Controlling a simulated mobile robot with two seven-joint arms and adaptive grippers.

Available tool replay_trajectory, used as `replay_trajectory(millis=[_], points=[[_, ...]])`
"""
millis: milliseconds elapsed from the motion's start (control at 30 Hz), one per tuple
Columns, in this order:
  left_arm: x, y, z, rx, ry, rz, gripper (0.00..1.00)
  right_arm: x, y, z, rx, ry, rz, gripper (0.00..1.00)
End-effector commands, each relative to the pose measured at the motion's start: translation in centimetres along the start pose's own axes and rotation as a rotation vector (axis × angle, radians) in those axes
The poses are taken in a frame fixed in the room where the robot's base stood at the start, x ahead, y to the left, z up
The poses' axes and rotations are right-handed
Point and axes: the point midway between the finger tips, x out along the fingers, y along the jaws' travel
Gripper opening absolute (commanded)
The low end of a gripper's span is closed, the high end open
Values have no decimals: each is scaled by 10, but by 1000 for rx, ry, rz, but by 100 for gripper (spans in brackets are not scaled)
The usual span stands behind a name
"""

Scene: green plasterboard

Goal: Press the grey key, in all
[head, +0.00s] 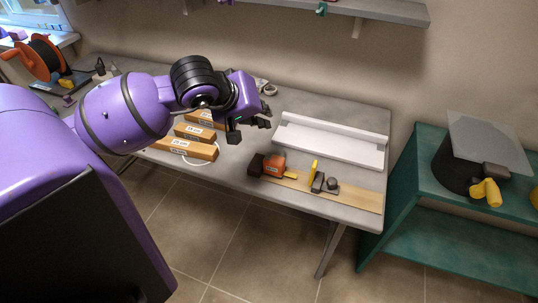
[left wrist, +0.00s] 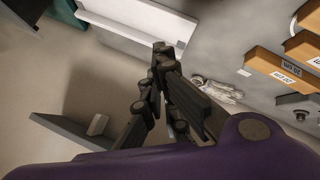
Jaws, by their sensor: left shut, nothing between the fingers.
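I cannot make out a grey key for certain in either view. My left gripper (head: 249,129) is shut and empty, held over the grey workbench between the wooden boxes and the white channel. Its closed fingers also show in the left wrist view (left wrist: 162,54), with nothing between them. Small dark grey pieces (head: 325,184) sit beside a thin yellow upright piece (head: 313,171) on a flat wooden board (head: 355,195) near the bench's front edge. They are too small to name, and the gripper is apart from them. My right gripper is in neither view.
Several labelled wooden boxes (head: 193,147) lie left of the gripper. A white channel (head: 330,142) lies at the bench's right; a red-and-black tool (head: 268,166) sits in front. A teal shelf unit (head: 395,185) stands right of the bench. A grey wall shelf (head: 380,10) hangs above.

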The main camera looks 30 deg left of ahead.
Motion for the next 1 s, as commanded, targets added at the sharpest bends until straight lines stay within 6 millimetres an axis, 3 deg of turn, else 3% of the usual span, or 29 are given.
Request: replay_trajectory(millis=[600, 1000], points=[[55, -42, 42, 0, -9, -7, 0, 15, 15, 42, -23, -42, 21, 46], [59, -43, 44, -1, 0, 1, 0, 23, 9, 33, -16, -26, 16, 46]])
